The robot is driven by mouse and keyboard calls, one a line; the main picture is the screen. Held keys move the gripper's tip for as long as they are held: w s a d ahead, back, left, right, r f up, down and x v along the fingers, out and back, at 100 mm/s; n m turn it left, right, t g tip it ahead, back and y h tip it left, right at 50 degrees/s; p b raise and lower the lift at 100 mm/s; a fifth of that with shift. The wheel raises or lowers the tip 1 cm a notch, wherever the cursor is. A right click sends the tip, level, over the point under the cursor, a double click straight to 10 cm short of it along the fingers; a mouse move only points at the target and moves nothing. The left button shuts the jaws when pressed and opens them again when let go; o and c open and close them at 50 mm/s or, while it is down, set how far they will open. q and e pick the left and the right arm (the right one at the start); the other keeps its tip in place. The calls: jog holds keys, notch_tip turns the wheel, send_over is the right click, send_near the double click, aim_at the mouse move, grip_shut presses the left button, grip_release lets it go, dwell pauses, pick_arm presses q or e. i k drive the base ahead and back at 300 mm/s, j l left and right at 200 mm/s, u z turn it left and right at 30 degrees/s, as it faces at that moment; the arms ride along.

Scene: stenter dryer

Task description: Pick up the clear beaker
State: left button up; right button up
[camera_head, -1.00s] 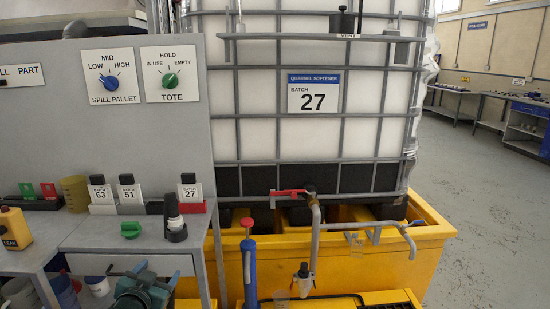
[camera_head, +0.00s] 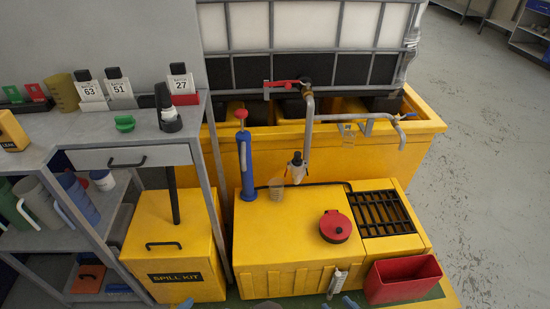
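A small see-through vessel, which looks like the clear beaker (camera_head: 277,190), is on the yellow cabinet top (camera_head: 290,222), just left of the sampling tap's nozzle (camera_head: 297,168). Its outline is faint. Another small clear piece (camera_head: 347,132) shows at the yellow pallet's front rim, below the pipe; I cannot tell what it is. Blue tips at the bottom edge seem to be my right gripper (camera_head: 338,304), well in front of and below the clear vessel. It is mostly cut off, so its opening does not show.
A red round lid (camera_head: 335,226) and a black grate (camera_head: 382,212) lie on the cabinet. A blue pump (camera_head: 246,165) stands left of the vessel. A red bin (camera_head: 402,279) is at front right, a spill kit box (camera_head: 175,250) at left. The right floor is clear.

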aim_at(276, 184)
jog(key=i+l+z, duration=0.15)
jog(key=z, duration=0.2)
jog(key=i+z, duration=0.4)
